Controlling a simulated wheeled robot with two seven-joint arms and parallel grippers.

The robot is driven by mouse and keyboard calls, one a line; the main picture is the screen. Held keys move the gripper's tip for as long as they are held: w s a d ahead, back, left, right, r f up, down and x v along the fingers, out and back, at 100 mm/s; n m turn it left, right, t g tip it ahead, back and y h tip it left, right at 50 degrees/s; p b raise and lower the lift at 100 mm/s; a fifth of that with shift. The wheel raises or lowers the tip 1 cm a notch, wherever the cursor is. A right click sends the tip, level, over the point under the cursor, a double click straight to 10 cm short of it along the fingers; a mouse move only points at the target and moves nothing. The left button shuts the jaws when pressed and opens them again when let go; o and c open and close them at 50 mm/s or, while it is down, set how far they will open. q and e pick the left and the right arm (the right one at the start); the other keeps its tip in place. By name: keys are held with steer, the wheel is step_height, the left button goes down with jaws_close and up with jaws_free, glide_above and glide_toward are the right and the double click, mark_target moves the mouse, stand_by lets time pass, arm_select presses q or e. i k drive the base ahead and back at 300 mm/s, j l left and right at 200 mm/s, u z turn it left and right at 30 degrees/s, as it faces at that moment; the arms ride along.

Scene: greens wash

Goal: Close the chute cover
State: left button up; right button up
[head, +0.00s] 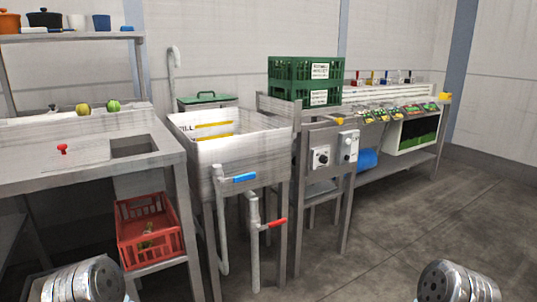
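The left steel counter (40,180) has a rectangular chute opening (135,146) near its right end. The opening looks dark and uncovered. A small red knob (62,149) stands on the counter to the left of the opening. It seems to be the handle of a flat cover, but the cover's edges are hard to tell from the counter top. Only rounded metal parts of my two arms show at the bottom left and bottom right corners. Both grippers are out of view, and nothing of mine touches the counter.
A red crate (150,245) with scraps sits below the opening. Two round green vegetables (98,107) lie at the counter's back. A sink (240,150) with blue and red valve handles stands to the right, then green crates (305,80). Floor at right is clear.

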mark_target(86, 153)
steer(key=u, duration=1.25)
